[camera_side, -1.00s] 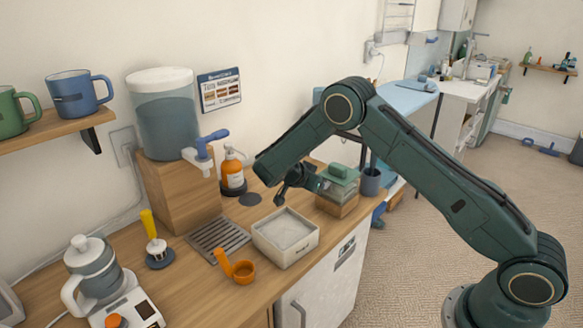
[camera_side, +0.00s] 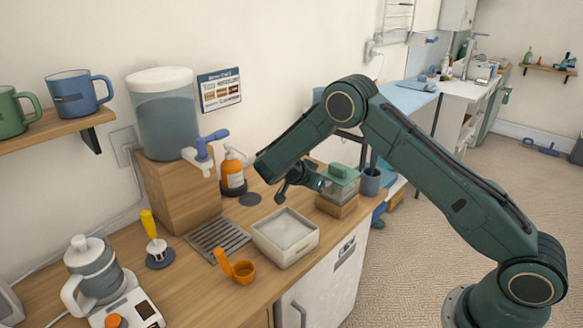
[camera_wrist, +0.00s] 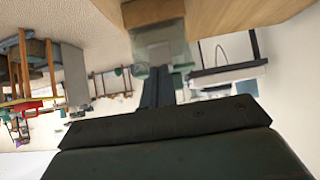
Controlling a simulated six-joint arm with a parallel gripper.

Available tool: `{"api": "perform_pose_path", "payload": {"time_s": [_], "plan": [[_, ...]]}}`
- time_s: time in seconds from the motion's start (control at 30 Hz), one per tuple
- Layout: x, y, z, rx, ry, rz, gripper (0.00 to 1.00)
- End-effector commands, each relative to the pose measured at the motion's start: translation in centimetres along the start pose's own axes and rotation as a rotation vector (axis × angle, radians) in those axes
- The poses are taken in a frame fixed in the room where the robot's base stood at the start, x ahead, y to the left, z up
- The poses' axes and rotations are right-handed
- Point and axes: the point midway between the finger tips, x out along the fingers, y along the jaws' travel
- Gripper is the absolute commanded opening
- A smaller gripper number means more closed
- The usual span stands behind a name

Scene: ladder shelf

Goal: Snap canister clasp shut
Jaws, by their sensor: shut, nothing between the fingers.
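The canister (camera_side: 340,190) is a clear box with a green lid (camera_side: 343,173), on a wooden block (camera_side: 337,207) at the far right end of the counter. It also shows in the wrist view (camera_wrist: 160,40), with its wooden block (camera_wrist: 150,11) at the top edge. My gripper (camera_side: 319,183) is at the canister's left side, around lid height. In the wrist view my dark fingers (camera_wrist: 158,90) are together, with nothing between them, pointing at the canister. I cannot tell whether they touch it. The clasp is too small or hidden to make out.
A grey cup (camera_side: 370,182) stands just right of the canister. A pale square bin (camera_side: 286,255) sits in front of my gripper. An orange bottle (camera_side: 232,172) and a water dispenser (camera_side: 165,120) stand to the left. The wall is behind.

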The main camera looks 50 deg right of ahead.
Motion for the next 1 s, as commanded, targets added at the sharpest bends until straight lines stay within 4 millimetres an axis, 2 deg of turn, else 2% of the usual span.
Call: {"api": "perform_pose_path", "payload": {"time_s": [0.7,1.0], "plan": [[-4.0,-0.1,3.0,0.002,0.002,-0.003,0.0],[-4.3,0.0,3.3,0.003,0.002,-0.001,0.0]]}}
